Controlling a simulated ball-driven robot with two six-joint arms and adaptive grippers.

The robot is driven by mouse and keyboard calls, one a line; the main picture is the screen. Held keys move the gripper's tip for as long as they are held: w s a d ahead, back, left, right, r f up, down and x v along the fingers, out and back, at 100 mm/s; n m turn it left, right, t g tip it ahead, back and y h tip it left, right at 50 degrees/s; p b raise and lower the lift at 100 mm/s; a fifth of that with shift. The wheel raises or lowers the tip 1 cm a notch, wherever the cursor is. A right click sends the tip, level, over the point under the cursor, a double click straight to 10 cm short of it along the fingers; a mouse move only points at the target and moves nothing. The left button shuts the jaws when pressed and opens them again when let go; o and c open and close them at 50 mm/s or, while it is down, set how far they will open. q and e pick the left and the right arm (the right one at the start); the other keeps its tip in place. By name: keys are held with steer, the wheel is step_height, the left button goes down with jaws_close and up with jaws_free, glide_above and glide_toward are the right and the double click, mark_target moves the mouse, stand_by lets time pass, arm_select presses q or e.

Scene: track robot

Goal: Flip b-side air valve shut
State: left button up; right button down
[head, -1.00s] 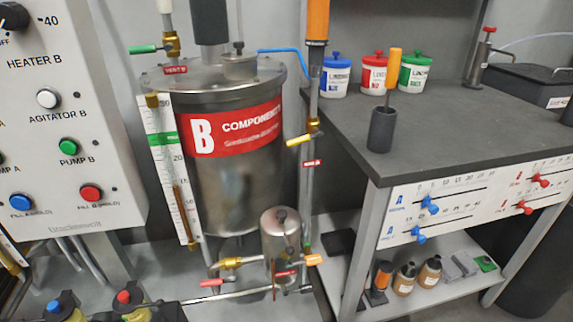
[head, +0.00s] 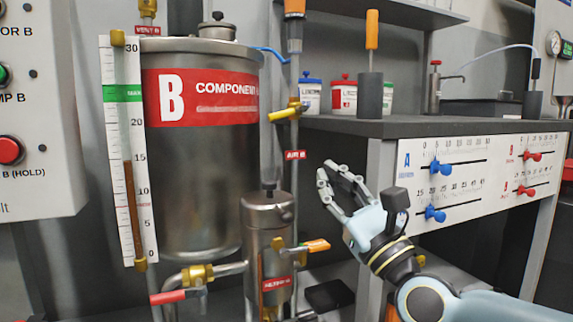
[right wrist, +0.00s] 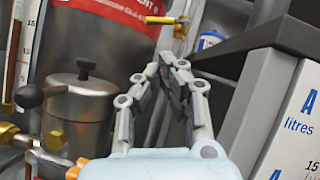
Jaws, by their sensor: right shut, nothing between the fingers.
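The b-side air valve has a yellow lever (head: 285,114) on a vertical pipe, above a red label (head: 294,155) that seems to read AIR B. The lever points left from the pipe, crosswise to it and slightly down. In the right wrist view the lever (right wrist: 160,20) shows at the top, beyond the fingertips. My right gripper (head: 326,169) is below and right of the lever, apart from it. Its fingers (right wrist: 162,65) are shut and empty. My left gripper is not in view.
The B tank (head: 195,200) stands left of the pipe. A small metal filter vessel (head: 267,220) with an orange lever (head: 316,245) is below. The dark bench top (head: 430,127) is at right, with a slider panel (head: 470,175) on its front. A red lever (head: 168,297) sits low left.

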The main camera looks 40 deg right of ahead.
mark_target(285, 116)
steer(key=shift+m, duration=0.4)
steer(key=x, duration=0.9)
steer(key=r+p+x, duration=0.1)
steer(key=x, duration=0.3)
steer(key=shift+a+r, duration=0.1)
steer(key=shift+r, duration=0.1)
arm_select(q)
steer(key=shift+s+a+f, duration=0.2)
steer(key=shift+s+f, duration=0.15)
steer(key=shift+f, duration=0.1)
arm_select(e)
steer(key=shift+w+r, duration=0.15)
steer(key=shift+w, duration=0.05)
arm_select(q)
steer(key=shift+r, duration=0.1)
arm_select(e)
steer(key=shift+h, duration=0.3)
